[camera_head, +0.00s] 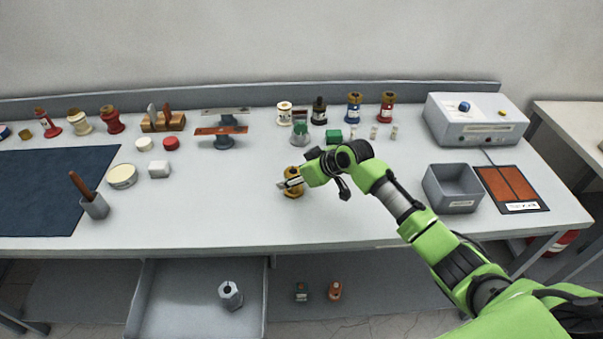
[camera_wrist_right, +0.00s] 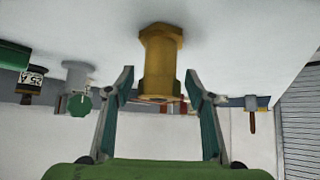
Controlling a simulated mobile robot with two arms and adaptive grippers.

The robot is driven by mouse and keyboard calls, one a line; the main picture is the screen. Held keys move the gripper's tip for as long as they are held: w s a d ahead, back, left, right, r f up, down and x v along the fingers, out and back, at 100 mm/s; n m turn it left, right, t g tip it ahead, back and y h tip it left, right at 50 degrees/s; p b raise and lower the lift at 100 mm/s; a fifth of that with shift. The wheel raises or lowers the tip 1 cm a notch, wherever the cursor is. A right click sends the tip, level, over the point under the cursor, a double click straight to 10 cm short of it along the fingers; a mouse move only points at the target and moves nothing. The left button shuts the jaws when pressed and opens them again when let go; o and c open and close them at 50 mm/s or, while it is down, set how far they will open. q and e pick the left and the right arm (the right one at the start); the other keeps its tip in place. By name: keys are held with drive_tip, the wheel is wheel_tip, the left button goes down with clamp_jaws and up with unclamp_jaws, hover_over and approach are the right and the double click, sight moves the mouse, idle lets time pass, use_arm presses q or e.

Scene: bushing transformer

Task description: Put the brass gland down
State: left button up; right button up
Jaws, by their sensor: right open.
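The brass gland (camera_head: 293,191) stands upright on the grey bench top, near the middle of the bench. In the right wrist view, which shows the bench upside down, the gland (camera_wrist_right: 160,62) has a hexagonal base and a narrower body. My right gripper (camera_head: 288,183) is open at the gland. In the wrist view its two fingers (camera_wrist_right: 159,78) stand apart on either side of the gland, with a visible gap on each side. In the head view the gripper hides part of the gland. My left gripper is not in view.
A grey open bin (camera_head: 433,196) and an orange-brown panel (camera_head: 511,188) lie to the right. A green block (camera_head: 334,136) and several bobbins stand behind. The bench front around the gland is clear.

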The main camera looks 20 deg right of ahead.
drive_tip(key=b+v, duration=0.2)
drive_tip(key=v, duration=1)
drive_tip(key=shift+f, duration=0.1)
